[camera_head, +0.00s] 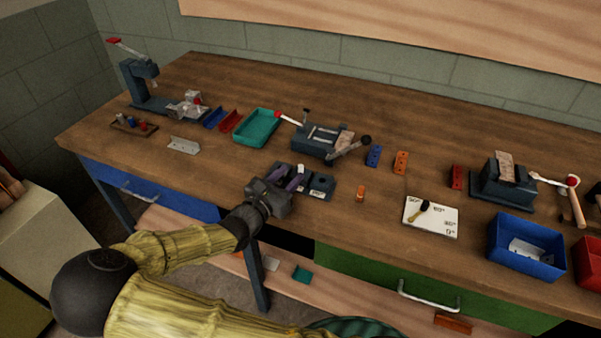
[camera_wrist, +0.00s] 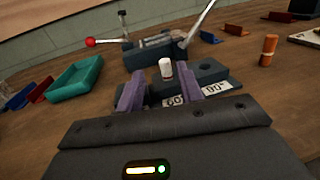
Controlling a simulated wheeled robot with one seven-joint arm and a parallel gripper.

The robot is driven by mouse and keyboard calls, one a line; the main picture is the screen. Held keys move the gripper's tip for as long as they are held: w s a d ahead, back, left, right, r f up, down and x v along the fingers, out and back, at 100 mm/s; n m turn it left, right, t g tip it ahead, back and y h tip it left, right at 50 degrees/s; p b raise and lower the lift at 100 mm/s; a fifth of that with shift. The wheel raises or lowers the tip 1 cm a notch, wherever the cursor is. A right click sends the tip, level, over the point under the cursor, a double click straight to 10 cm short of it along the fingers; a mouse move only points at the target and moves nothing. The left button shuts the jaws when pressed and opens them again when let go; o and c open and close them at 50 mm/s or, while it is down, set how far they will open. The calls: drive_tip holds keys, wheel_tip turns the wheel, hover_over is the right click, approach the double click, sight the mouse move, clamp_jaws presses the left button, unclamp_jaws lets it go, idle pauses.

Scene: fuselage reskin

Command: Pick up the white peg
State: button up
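The white peg (camera_wrist: 166,69) stands upright in a dark block (camera_wrist: 211,73) with labels reading 60° and 90°. In the head view the peg (camera_head: 301,169) shows as a small white top beside my gripper (camera_head: 288,178). In the wrist view my gripper (camera_wrist: 166,92) has its two purple fingers apart, one on each side in the picture. The peg stands between them, seemingly just beyond the tips. I see a gap on both sides of the peg. Its lower part is hidden in the block.
A bending tool (camera_head: 318,143) with a raised lever stands behind the block. A teal tray (camera_head: 257,127) lies to the left. An orange peg (camera_head: 361,193) stands to the right, with a white angle board (camera_head: 431,228) and blue bin (camera_head: 526,262) farther right.

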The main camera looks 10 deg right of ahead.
sight(299, 169)
drive_tip(key=shift+w, duration=0.15)
drive_tip(key=x, duration=0.4)
drive_tip(key=shift+s+d, duration=0.35)
drive_tip(key=shift+w+d, duration=0.3)
clamp_jaws()
